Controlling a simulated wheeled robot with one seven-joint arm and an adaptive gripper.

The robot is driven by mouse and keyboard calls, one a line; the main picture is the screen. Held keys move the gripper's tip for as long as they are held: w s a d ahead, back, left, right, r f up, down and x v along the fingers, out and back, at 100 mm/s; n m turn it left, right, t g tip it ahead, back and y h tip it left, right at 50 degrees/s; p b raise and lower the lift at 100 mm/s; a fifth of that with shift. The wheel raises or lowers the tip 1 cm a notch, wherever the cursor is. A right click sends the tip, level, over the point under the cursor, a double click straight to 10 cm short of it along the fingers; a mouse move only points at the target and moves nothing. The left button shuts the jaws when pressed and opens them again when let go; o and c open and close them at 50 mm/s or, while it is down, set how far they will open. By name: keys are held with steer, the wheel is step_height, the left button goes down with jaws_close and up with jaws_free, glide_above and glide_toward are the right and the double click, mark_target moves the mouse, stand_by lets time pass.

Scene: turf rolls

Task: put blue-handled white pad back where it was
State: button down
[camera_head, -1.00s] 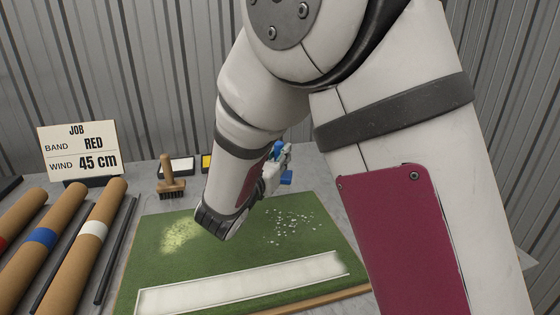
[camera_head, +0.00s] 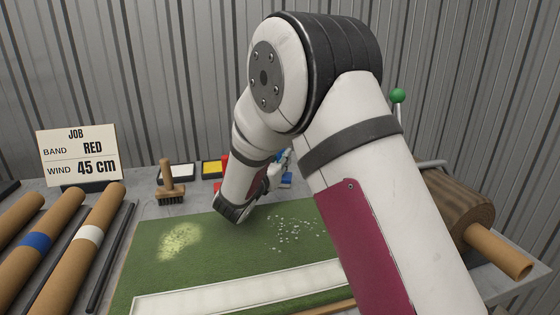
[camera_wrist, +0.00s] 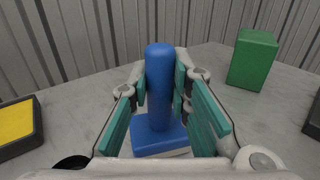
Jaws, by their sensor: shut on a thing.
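The blue-handled white pad (camera_wrist: 160,132) is between my gripper's fingers in the wrist view. Its blue handle stands upright and its blue base with a pale underside is low, at or just above the grey table; I cannot tell if it touches. My gripper (camera_wrist: 162,100) is shut on the handle, one teal finger pad on each side. In the head view my gripper (camera_head: 278,172) is at the back of the table, behind the green turf, and a bit of the pad's blue (camera_head: 286,181) shows past my arm. My arm hides much of that area.
A green block (camera_wrist: 252,60) stands right of the pad and a yellow pad in a dark tray (camera_wrist: 14,122) lies left. A brush (camera_head: 170,187), a white-topped tray (camera_head: 178,172) and the turf mat (camera_head: 210,262) with white specks are nearby. A wooden roll (camera_head: 455,205) is at the right.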

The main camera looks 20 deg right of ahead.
steer(key=shift+f, duration=0.1)
steer(key=c, duration=1.5)
jaws_free()
steer(key=shift+c, duration=0.2)
steer(key=shift+o, duration=0.3)
steer(key=shift+r, duration=0.25)
steer(key=p+v, duration=0.1)
steer(key=v, duration=1.1)
